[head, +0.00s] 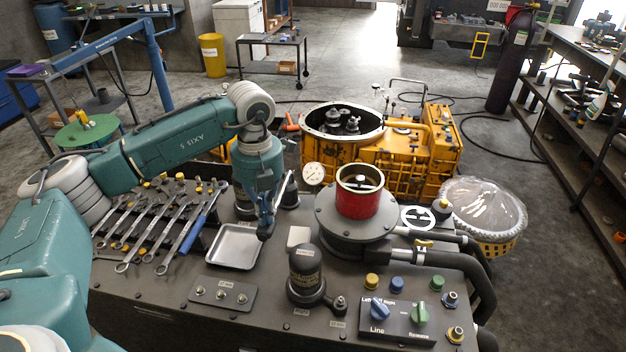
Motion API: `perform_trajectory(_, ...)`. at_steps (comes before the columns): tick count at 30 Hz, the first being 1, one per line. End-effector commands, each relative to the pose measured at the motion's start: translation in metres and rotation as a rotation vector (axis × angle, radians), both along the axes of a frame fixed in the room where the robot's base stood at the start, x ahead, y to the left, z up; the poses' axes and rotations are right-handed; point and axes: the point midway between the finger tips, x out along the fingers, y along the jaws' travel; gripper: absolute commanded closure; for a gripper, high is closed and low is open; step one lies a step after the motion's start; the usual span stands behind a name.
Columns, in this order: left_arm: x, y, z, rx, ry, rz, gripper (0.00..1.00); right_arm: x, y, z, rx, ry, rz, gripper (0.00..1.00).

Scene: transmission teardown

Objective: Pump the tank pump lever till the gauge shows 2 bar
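A white round gauge (314,174) stands behind the bench, left of the red cylinder; its needle is too small to read. A slim silver rod (283,189), possibly the pump lever, slants up beside my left gripper (266,222). My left gripper points down over the bench, just right of the metal tray. Its fingertips are dark and close together; I cannot tell whether they hold the rod. The red cylinder (360,201) sits on a round grey tank (330,216). My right gripper is out of view.
Wrenches (160,225) lie at the left, next to an empty metal tray (236,243). A black domed unit (305,272) stands in front. A control box (397,320) with knobs and thick black hoses (450,262) are at the right. An orange gearbox housing (390,165) stands behind.

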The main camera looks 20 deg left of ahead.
Motion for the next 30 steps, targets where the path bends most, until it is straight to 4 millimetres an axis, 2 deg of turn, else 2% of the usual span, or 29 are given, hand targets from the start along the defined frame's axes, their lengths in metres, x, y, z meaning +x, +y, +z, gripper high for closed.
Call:
perform_trajectory(1,0.000,0.000,-0.009,0.000,0.000,0.000,1.00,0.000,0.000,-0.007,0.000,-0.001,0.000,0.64)
perform_trajectory(11,0.001,0.000,-0.034,0.000,-0.002,0.001,1.00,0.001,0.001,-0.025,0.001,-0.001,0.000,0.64)
perform_trajectory(17,0.001,0.000,-0.024,0.000,-0.003,0.001,1.00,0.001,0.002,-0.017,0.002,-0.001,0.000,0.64)
perform_trajectory(30,0.000,0.000,0.029,0.000,-0.001,0.000,1.00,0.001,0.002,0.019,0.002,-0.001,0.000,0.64)
